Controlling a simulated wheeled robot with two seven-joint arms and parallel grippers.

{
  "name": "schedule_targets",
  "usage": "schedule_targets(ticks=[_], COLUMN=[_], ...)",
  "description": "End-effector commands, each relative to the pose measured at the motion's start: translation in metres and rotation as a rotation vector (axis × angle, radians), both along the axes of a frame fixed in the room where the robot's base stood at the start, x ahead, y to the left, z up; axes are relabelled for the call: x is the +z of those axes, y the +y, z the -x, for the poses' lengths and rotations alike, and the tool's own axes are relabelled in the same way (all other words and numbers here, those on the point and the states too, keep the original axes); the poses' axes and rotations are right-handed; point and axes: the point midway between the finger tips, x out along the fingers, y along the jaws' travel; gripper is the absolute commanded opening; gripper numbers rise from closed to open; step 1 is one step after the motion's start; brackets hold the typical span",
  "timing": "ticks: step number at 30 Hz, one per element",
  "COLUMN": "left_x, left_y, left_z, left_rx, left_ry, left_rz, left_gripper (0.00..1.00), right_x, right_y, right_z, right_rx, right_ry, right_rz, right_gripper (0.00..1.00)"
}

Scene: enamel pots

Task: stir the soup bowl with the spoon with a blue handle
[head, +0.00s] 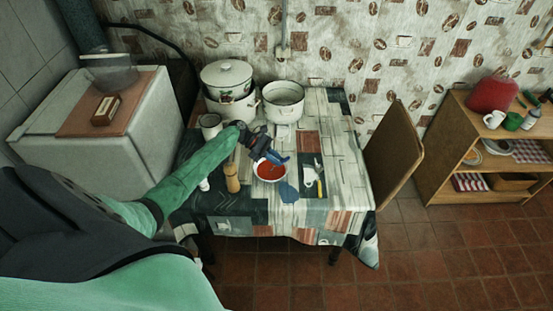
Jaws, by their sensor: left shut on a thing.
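The soup bowl (270,171), white-rimmed with red-orange soup, stands on the table near its middle. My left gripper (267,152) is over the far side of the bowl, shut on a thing. Blue shows at the fingertips, which fits the blue handle of the spoon (278,158). The spoon's lower end is hard to make out, and I cannot tell how deep it reaches into the soup. My right gripper is not in view.
A lidded white pot (228,80) and an open white pot (284,101) stand at the back of the table (340,190). A wooden pepper mill (232,178) is left of the bowl.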

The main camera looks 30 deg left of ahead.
Motion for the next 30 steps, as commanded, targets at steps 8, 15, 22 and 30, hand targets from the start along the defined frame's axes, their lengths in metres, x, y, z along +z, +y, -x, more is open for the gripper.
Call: schedule_targets(ticks=[8,15,22,30], left_x=[0.003,0.016,0.029,0.044], left_y=[0.000,0.000,0.000,0.000], left_z=[0.000,0.000,0.000,0.000], left_rx=[0.000,0.000,0.000,-0.001], left_ry=[0.000,-0.001,-0.001,0.000], left_rz=[0.000,0.001,0.000,0.000], left_gripper=[0.00,0.00,0.00,0.00], right_x=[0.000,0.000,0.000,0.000], right_y=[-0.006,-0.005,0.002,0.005], right_z=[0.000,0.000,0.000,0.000], right_rx=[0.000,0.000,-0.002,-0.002], right_ry=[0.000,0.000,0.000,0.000], right_rz=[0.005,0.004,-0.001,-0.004], right_gripper=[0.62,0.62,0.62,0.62])
